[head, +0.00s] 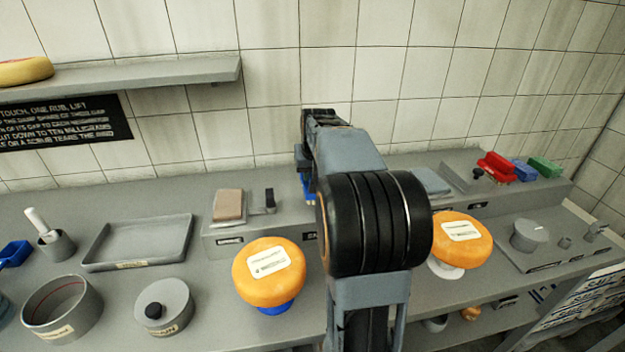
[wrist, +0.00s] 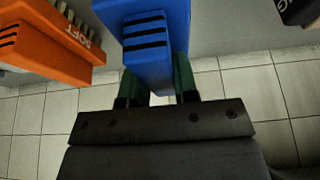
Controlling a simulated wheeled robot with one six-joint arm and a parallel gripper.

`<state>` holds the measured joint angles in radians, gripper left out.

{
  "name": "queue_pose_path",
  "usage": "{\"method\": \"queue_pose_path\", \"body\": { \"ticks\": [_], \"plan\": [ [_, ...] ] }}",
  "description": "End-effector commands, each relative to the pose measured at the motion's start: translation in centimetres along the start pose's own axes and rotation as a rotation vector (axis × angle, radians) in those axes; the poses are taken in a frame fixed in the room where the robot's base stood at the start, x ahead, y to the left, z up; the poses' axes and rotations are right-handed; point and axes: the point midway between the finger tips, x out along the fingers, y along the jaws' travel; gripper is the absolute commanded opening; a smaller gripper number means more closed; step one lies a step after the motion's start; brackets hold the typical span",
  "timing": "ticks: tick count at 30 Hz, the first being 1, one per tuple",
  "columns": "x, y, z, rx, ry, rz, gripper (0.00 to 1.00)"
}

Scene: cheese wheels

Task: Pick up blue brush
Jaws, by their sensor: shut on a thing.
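The blue brush (wrist: 155,45), with dark grooves across its end, sits between the two dark green fingers of my gripper (wrist: 157,85) in the wrist view. The gripper is shut on it. The brush's far end runs out of the top of the picture. In the head view, my arm hides the gripper, and only a bit of blue (head: 309,190) shows at the arm's left edge. I cannot tell from the wrist view whether the brush touches the surface behind it.
An orange brush (wrist: 45,45) marked SOFT is close beside the blue one. In the head view, two orange cheese wheels (head: 269,272) (head: 461,228) stand on the counter. A grey tray (head: 138,243) is at left; red, blue and green blocks (head: 497,166) are at back right.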

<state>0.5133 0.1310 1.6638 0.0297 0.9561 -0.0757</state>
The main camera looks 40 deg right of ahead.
Motion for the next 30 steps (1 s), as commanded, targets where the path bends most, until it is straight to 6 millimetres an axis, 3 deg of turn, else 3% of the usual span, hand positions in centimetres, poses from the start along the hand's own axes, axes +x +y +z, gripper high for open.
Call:
{"method": "queue_pose_path", "body": {
  "ticks": [1,9,15,22,30],
  "plan": [
    [-1.2,0.0,-0.4,0.000,0.007,0.001,0.00],
    [-8.1,0.6,2.0,0.002,0.009,0.001,0.00],
    [-11.4,1.1,5.2,0.002,0.007,0.001,0.00],
    [-14.0,1.4,7.7,0.001,0.004,0.001,0.00],
    [-15.1,1.6,8.8,0.001,0.002,0.001,0.00]
  ]
}}
